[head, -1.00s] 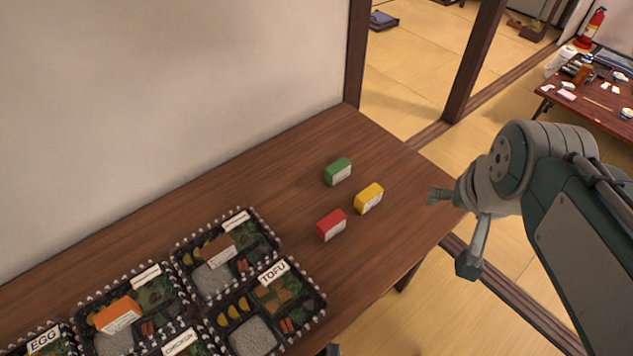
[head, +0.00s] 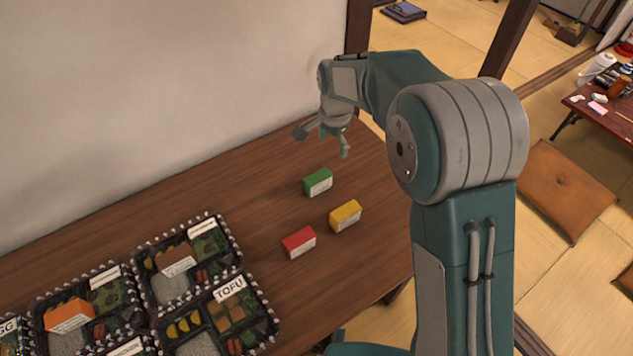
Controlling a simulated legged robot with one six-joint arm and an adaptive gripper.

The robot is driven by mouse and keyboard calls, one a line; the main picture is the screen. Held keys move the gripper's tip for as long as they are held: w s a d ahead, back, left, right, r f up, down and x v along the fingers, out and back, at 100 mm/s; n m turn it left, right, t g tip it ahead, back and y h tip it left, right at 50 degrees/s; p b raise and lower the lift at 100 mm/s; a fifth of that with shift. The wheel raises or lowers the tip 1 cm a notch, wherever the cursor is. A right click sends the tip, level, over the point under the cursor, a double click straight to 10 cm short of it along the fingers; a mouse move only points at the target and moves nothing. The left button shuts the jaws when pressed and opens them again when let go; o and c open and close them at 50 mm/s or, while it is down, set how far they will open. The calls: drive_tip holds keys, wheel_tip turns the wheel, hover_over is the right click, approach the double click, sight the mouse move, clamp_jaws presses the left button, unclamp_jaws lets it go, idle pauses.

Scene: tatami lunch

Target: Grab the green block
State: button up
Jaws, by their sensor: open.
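The green block (head: 318,182) lies on the wooden table (head: 215,187), with a white label on its front side. It is the farthest of three small blocks. My gripper (head: 322,145) is open and empty. In the picture it sits just above the green block, with its fingers pointing down and spread to the left and right. It looks apart from the block; the exact height over the table is hard to tell.
A yellow block (head: 345,216) and a red block (head: 299,242) lie close in front of the green one. Several bento boxes (head: 237,291) fill the table's left front. A wall (head: 150,90) runs along the back. The table behind the bento boxes is clear.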

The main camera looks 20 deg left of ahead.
hover_over(318, 176)
drive_tip(key=shift+m+g, duration=0.3)
drive_tip(key=shift+m, duration=0.1)
drive_tip(key=f, duration=0.5)
drive_tip(key=shift+s+a+f, duration=0.15)
drive_tip(key=shift+s+f, duration=0.1)
drive_tip(key=shift+f, duration=0.15)
drive_tip(key=shift+a+f, duration=0.1)
drive_tip(key=shift+f, duration=0.25)
wheel_tip(318, 176, down, 5)
drive_tip(key=shift+f, duration=0.15)
drive_tip(key=f, duration=0.5)
drive_tip(key=shift+w+d, duration=0.2)
drive_tip(key=shift+d, duration=0.05)
drive_tip(key=c, duration=1.2)
